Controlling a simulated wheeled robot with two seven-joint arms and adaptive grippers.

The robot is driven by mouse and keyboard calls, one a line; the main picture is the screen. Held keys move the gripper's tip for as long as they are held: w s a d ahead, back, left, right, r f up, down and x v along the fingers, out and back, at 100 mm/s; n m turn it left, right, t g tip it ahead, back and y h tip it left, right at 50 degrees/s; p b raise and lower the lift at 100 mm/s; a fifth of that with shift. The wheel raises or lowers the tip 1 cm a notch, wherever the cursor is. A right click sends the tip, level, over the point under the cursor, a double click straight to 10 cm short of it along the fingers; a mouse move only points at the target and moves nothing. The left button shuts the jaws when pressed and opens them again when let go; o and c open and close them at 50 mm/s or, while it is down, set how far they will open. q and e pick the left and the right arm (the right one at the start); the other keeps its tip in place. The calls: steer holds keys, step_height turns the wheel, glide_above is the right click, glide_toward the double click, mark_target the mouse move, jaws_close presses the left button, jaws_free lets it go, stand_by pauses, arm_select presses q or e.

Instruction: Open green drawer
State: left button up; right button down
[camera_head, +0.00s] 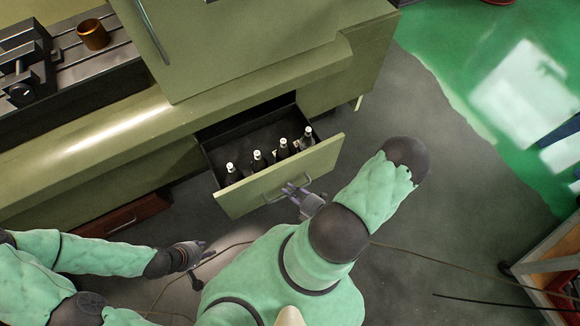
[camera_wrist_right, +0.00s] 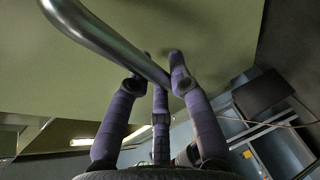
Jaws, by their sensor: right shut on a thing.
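The green drawer (camera_head: 240,203) stands pulled out of the green machine body, with several dark bottles with white caps inside. Its front carries a metal bar handle (camera_head: 272,199). My right gripper (camera_head: 293,190) is at the handle and shut on it. In the right wrist view the thick metal handle (camera_wrist_right: 105,38) crosses between the purple fingers (camera_wrist_right: 158,80), in front of the plain green drawer front (camera_wrist_right: 220,30). My left gripper (camera_head: 197,255) hangs lower left, away from the drawer; whether it is open or shut is unclear.
The green machine (camera_head: 250,60) fills the back, with a brass cup (camera_head: 93,35) and a dark vise (camera_head: 25,70) on its bed. Cables lie on the grey floor. A cart stands at the right edge.

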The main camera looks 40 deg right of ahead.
steer(key=shift+d, duration=0.1)
steer(key=c, duration=1.1)
jaws_free()
steer(key=shift+s, duration=0.1)
steer(key=v, duration=1.1)
steer(key=shift+s, duration=0.35)
steer(key=shift+d, duration=0.15)
